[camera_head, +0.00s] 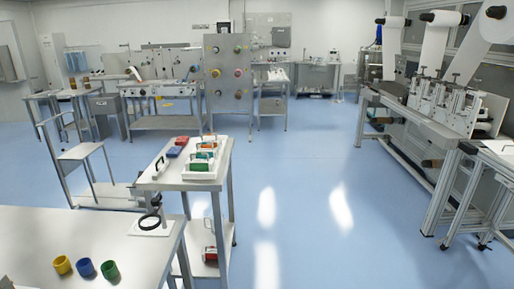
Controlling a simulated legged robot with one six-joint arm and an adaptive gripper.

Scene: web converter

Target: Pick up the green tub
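The green tub (109,271) stands upright on the near white table (60,235), close to its front edge at the lower left. It is the rightmost of three small round tubs in a row. A blue tub (85,268) is just left of it, and a yellow tub (62,265) is left of the blue one. My gripper is not in view.
A black ring on a stand (150,221) is at the near table's right side. A smaller table (185,182) behind holds a white tray with coloured items. Converter machinery (440,105) lines the right. Blue floor (310,200) is clear in the middle.

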